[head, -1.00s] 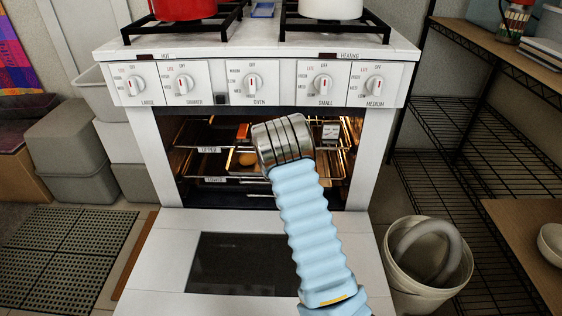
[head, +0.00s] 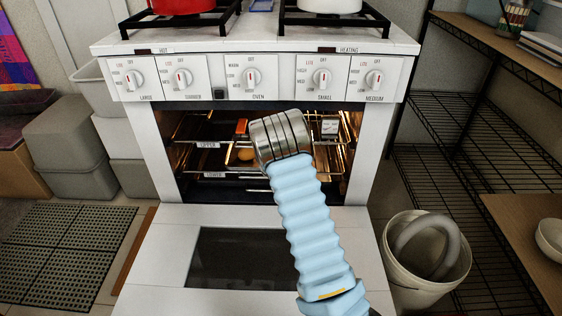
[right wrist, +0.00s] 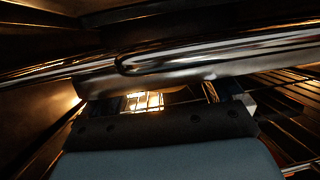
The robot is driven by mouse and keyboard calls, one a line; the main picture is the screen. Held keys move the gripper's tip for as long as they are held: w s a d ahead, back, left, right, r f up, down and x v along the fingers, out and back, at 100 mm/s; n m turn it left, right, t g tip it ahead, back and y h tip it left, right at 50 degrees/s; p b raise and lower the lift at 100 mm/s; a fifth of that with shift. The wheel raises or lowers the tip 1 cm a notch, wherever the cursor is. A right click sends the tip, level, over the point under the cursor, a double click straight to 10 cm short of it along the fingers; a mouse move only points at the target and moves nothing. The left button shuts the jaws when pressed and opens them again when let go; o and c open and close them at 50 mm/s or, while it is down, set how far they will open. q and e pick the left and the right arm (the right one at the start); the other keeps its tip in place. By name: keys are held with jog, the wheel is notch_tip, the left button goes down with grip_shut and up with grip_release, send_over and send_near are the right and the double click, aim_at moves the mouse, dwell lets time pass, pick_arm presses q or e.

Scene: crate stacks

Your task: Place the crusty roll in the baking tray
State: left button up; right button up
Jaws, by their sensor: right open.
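A rounded golden-brown thing (head: 246,154), seemingly the crusty roll, sits inside the oven, just left of my right wrist in the head view. It is small and partly hidden. I cannot pick out the baking tray for certain among the dark metal racks. My right arm reaches into the open oven front, and its metal wrist hides the gripper in the head view. In the right wrist view my right gripper (right wrist: 162,100) is open, its fingers apart beneath a shiny metal bar (right wrist: 210,48). No roll shows clearly between them. My left gripper is out of view.
The oven door (head: 145,265) is folded down. Racks labelled upper (head: 207,145) and lower (head: 215,175) span the oven. An orange box (head: 241,127) and a white-faced box (head: 330,127) are inside. A bucket (head: 395,270) stands right of the door, beside a wire shelf (head: 450,120).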

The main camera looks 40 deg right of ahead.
jog(key=v, duration=1.2)
jog(key=shift+o, duration=0.7)
jog(key=shift+f, duration=0.15)
